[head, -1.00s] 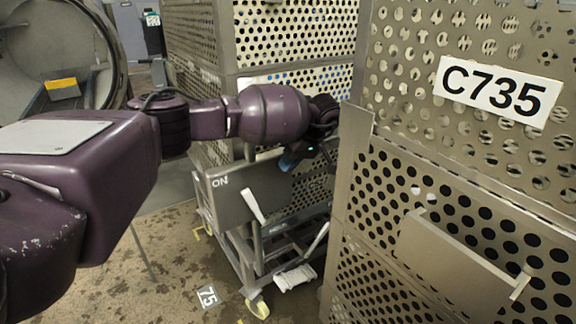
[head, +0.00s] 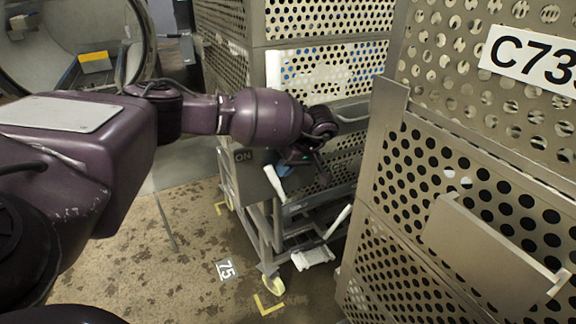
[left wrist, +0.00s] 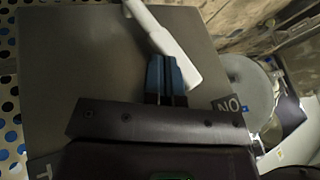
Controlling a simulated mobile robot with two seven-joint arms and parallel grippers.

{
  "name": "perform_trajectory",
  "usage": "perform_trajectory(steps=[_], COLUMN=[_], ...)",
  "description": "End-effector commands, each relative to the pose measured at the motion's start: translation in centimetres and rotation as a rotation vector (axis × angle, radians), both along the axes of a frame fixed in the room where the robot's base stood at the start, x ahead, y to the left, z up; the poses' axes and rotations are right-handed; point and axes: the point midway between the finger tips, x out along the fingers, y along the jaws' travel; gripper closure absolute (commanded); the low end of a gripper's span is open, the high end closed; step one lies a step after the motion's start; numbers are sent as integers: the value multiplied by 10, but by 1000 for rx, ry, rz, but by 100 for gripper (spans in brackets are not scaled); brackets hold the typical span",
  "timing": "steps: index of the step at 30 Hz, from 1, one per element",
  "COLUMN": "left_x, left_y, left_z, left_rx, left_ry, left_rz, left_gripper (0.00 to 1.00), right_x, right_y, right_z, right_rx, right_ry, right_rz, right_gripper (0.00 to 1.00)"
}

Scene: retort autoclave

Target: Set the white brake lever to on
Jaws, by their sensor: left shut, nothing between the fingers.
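The white brake lever (head: 275,184) is on a grey panel (head: 252,172) of the cart, tilted with its upper end to the left in the head view. The panel's ON label (head: 243,156) is at its upper left. My left gripper (head: 287,171) is shut and empty, its blue fingertips beside the lever's upper part. In the left wrist view the blue fingertips (left wrist: 166,78) are close against the lever's broad end (left wrist: 182,66); I cannot tell if they touch. The ON label (left wrist: 229,104) is right of them. A second label (left wrist: 42,167) is cut off. My right gripper is out of view.
A large perforated crate marked C735 (head: 470,200) stands close on the right. Perforated crates (head: 325,22) stand behind the panel. Another white lever (head: 337,221) and a white pedal (head: 312,257) are low on the cart. Floor at the left is clear.

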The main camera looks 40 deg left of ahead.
Motion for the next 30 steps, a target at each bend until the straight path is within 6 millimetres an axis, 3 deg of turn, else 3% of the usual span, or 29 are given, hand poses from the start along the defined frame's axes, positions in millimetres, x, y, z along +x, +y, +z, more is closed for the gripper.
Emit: perform_trajectory(steps=[7,16,30], left_x=[-1,-16,-38], left_y=[0,8,16], left_z=[1,9,-7], left_rx=[-1,-57,-100], left_ry=[-5,-155,-244], left_rz=[0,0,0], left_gripper=[100,100,100], right_x=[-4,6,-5], right_y=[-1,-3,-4], right_z=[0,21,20], right_rx=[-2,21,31], right_ry=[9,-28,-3], right_rz=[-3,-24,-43], right_gripper=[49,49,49])
